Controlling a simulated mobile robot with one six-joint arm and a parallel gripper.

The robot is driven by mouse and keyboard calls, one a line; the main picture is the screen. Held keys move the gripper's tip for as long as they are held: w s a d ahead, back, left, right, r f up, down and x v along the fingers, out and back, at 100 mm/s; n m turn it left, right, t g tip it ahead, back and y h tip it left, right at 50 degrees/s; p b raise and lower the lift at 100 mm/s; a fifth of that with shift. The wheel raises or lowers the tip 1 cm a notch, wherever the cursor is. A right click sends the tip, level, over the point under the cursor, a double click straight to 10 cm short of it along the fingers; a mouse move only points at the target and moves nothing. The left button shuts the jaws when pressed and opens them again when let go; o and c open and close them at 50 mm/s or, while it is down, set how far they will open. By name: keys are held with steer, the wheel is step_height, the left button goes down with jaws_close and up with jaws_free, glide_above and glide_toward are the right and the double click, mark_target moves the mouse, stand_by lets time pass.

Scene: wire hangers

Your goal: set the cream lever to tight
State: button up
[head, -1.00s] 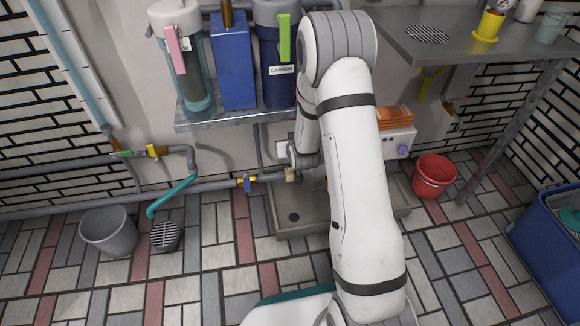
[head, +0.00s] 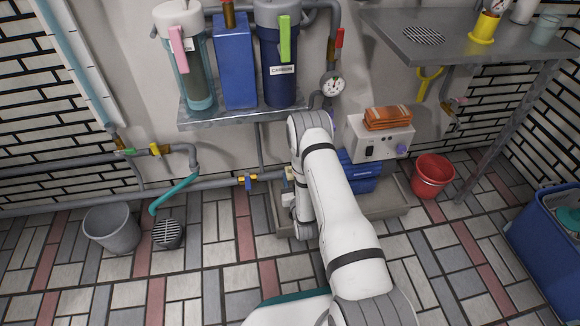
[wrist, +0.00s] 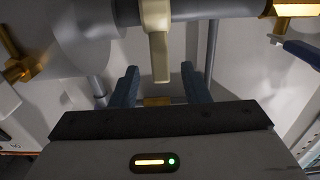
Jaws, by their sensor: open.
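The cream lever (wrist: 157,42) is in the upper middle of the wrist view, on a grey pipe, with its handle pointing down in the picture. A small cream part at the same pipe (head: 289,173) shows in the head view, partly hidden by my arm. My gripper (wrist: 160,84) is open and empty. Its two blue-grey fingers stand left and right of the lever's lower end in the wrist view, with gaps on both sides. I cannot tell how deep the lever sits between them. No tight marking is readable.
A yellow-brass valve with a blue handle (head: 247,182) is on the pipe to the left. A blue pump (head: 360,175) and a white control box (head: 378,140) stand to the right of my arm. A pressure gauge (head: 332,84) and a shelf with filters (head: 240,115) are above.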

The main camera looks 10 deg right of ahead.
steer(key=w+b, duration=0.2)
steer(key=w, duration=0.4)
steer(key=shift+w, duration=0.2)
jaws_close()
stand_by(0.4)
